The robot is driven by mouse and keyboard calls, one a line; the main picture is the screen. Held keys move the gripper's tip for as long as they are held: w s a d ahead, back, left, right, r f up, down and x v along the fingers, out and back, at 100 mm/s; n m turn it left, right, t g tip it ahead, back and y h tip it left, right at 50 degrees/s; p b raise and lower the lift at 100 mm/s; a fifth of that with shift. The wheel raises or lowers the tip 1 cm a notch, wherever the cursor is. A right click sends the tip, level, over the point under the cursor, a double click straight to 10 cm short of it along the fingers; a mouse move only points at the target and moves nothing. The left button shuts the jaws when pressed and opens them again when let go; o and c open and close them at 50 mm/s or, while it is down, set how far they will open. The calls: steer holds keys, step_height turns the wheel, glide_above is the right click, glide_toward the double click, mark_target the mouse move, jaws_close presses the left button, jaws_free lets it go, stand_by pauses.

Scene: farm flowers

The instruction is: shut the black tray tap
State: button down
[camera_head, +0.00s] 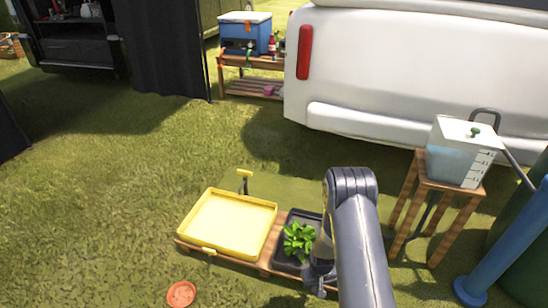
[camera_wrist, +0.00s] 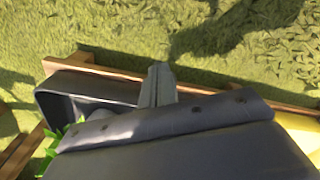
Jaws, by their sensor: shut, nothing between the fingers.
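The black tray (camera_head: 283,262) sits on a low wooden stand with a leafy green plant in it; my arm hides its right side. In the wrist view the tray's black rim (camera_wrist: 62,84) shows at the left, beside the wooden rail. My gripper (camera_wrist: 160,72) is shut and empty, its fingers over the tray's edge and close to the rail; I cannot tell whether they touch anything. In the head view it is partly hidden low beside the tray, behind my arm. I cannot make out the black tray's tap in either view.
A yellow tray (camera_head: 188,222) with yellow-handled taps (camera_head: 244,173) stands left of the black tray. A water tank (camera_head: 452,158) on a wooden stool and a blue post (camera_head: 508,243) are at the right. An orange dish (camera_head: 181,294) lies on open grass.

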steer(key=shift+s+a, duration=0.1)
stand_by(0.5)
step_height(320, 180, up, 6)
steer(key=p, duration=0.3)
steer(key=shift+s, duration=0.3)
steer(key=shift+p, duration=0.4)
